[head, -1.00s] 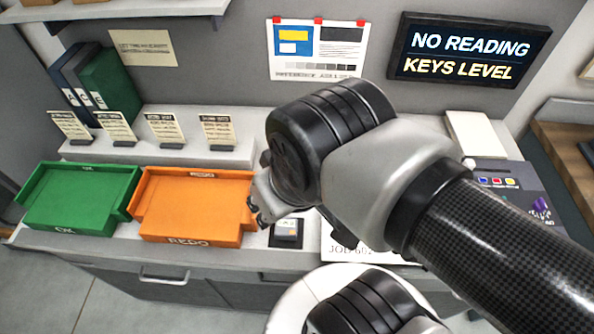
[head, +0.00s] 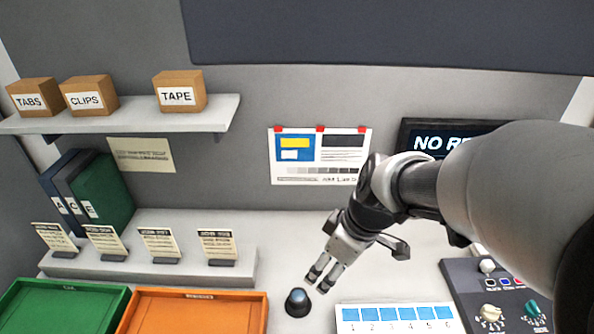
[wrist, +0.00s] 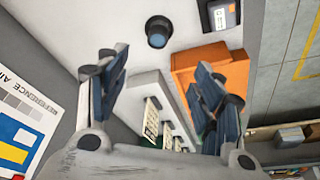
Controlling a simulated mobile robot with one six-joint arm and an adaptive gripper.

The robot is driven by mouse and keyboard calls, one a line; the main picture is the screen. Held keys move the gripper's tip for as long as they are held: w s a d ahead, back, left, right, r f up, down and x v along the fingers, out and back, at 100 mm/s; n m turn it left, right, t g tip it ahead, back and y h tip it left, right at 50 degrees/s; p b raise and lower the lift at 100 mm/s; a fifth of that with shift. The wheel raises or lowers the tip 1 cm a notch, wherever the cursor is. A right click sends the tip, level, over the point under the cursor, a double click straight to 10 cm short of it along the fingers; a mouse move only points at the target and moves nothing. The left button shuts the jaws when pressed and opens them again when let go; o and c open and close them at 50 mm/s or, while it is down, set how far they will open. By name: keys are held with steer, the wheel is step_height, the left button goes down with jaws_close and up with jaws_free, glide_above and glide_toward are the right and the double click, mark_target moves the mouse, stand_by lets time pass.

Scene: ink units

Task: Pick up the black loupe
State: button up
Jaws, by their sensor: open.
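The black loupe (head: 297,302) is a small dark cylinder with a bluish lens on top. It stands upright on the light grey counter, right of the orange tray. In the wrist view the loupe (wrist: 158,31) shows at the top, beyond and between the fingers. My gripper (head: 320,283) is open and empty, above and slightly right of the loupe in the head view, apart from it. In the wrist view my gripper's two fingers (wrist: 160,85) are spread wide. Nothing hides the loupe.
The orange tray (head: 262,312) and green tray (head: 20,290) are at left. A raised ledge (head: 245,265) holds several upright cards. A strip of numbered blue patches (head: 390,328) lies right of the loupe. A control panel (head: 505,275) is farther right. The wall shelf (head: 215,115) holds boxes.

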step_height(320, 180, down, 4)
steer(key=w+a+n, duration=0.1)
steer(key=w+n, duration=0.1)
steer(key=w, duration=0.1)
steer(key=b, duration=0.3)
glide_above(298, 295)
steer(key=d, duration=0.2)
steer(key=shift+g, duration=0.3)
steer(key=f, duration=1)
steer(key=shift+s+a+f, duration=0.1)
steer(key=shift+s, duration=0.25)
steer(key=shift+b+x, duration=1.15)
steer(key=shift+x, duration=2.05)
steer(key=shift+s+a, duration=0.1)
steer(key=shift+c, duration=0.5)
steer(key=c, duration=1)
